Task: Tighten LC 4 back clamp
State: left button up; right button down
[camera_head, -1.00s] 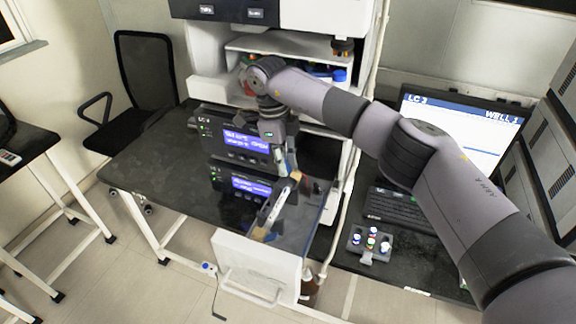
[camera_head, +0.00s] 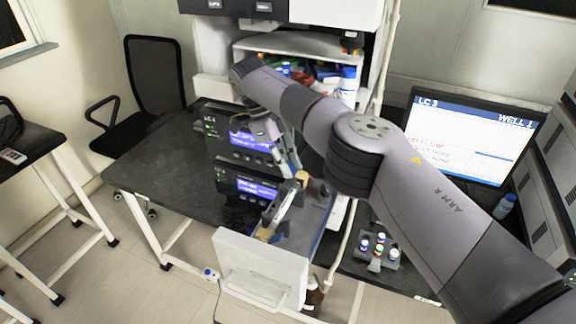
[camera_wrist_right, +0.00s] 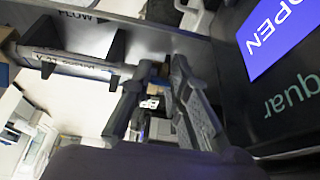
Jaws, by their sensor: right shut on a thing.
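My right gripper (camera_head: 290,152) reaches down in front of the instrument stack in the head view. In the right wrist view the fingers (camera_wrist_right: 160,72) close in around a small part at the end of the column, which I take to be the back clamp; the fingers largely hide it. The silver column (camera_head: 281,210) lies on the tray at the front of the instruments, with tan end pieces (camera_head: 301,178). Its labelled tube also shows in the wrist view (camera_wrist_right: 80,64). The upper instrument (camera_head: 222,141) has a lit blue display. My left gripper is out of view.
A white panel with a handle (camera_head: 262,268) hangs at the bench front. A rack of small vials (camera_head: 377,250) stands right of it, below the monitor (camera_head: 470,135). A shelf with bottles (camera_head: 300,50) is behind. The left bench (camera_head: 150,165) is clear.

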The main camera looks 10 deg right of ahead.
jog(key=shift+f, duration=0.1)
dwell(0.6)
jog(key=c, duration=1.5)
grip_release()
jog(key=shift+w, duration=0.1)
